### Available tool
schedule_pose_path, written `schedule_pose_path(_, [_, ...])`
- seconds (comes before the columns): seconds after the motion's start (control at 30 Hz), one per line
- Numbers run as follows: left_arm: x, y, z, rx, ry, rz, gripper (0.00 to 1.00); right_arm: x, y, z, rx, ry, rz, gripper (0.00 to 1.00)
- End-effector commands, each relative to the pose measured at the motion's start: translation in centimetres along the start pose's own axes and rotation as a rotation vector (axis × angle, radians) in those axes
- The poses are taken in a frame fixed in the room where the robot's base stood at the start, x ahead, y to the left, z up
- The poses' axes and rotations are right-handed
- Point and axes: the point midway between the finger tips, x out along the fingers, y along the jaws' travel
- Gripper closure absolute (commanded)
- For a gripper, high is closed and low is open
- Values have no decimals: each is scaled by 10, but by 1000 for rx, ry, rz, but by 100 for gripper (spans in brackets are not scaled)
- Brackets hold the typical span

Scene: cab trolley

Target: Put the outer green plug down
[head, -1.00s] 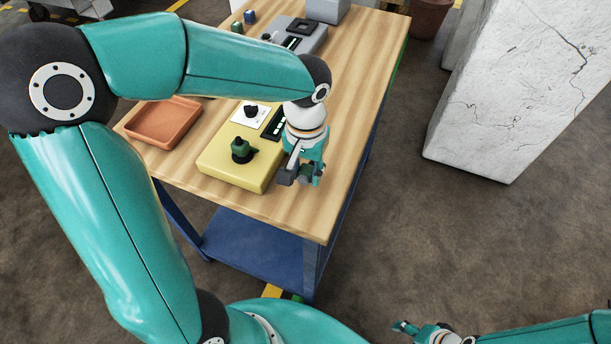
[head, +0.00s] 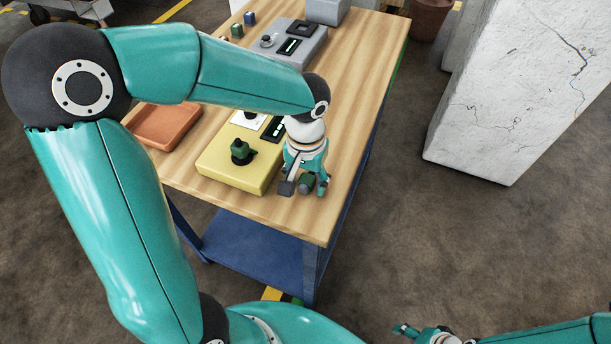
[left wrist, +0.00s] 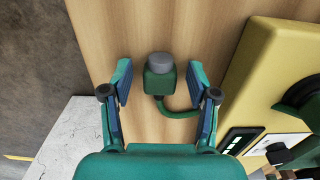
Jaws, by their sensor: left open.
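The green plug (left wrist: 159,82) with its grey round end sits on the wooden table top, clear of the yellow box, in the left wrist view. A green cable curves from it toward the right finger. In the head view the plug (head: 306,186) shows between the fingers of my left gripper (head: 305,188). In the left wrist view my left gripper (left wrist: 160,85) is open, with a gap between each finger and the plug. My right gripper (head: 404,328) is small at the bottom right of the head view, far from the table; its jaws are unclear.
The yellow box (head: 222,171) beside my left gripper carries a dark green knob-like part (head: 241,152). An orange tray (head: 165,128) lies to its left. A grey device (head: 291,50) stands farther back. The table's (head: 359,105) right strip is bare. A cracked white block (head: 510,100) stands right.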

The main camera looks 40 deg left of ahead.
Motion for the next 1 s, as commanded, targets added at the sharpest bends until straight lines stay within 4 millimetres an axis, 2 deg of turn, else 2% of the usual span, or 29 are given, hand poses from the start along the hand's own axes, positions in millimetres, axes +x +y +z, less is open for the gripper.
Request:
schedule_pose_path(0.17, [-8,0,-1,0,4,1,41,-3,-1,0,0,0,0,41])
schedule_pose_path(0.27, [-22,0,-1,0,6,0,41,-4,-1,0,0,0,0,41])
schedule_pose_path(0.7, [-105,0,-1,0,5,1,41,-10,-4,0,0,0,0,41])
schedule_pose_path(0.83, [-118,0,-1,0,2,0,41,-11,-4,0,0,0,0,41])
schedule_pose_path(1.0, [-122,0,0,0,-1,0,41,-11,-4,0,0,0,0,41])
